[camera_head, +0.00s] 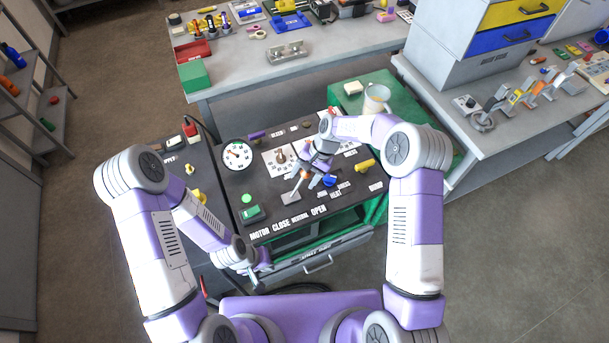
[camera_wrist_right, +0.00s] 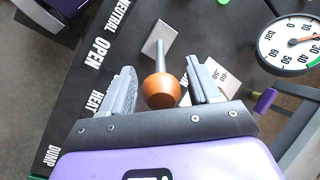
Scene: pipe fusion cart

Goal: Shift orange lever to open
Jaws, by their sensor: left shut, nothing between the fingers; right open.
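The orange lever has an orange ball knob (camera_wrist_right: 161,91) on a grey shaft that rises from a light plate (camera_wrist_right: 158,40). The plate (camera_head: 291,198) also shows in the head view, above the CLOSE, NEUTRAL and OPEN lettering on the dark panel. My right gripper (camera_wrist_right: 163,80) is open, with the knob between its two fingers. I cannot tell whether either finger touches it. In the head view my right gripper (camera_head: 306,177) is over the lever and partly hides it. My left gripper (camera_head: 260,273) is shut and empty, low by the cart's front edge.
A round gauge (camera_head: 237,154) stands at the panel's upper left, with a green-lit control box (camera_head: 250,213) below it. A blue knob (camera_head: 329,181) and a yellow handle (camera_head: 365,165) are right of the lever. A drawer (camera_head: 317,260) is below the panel.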

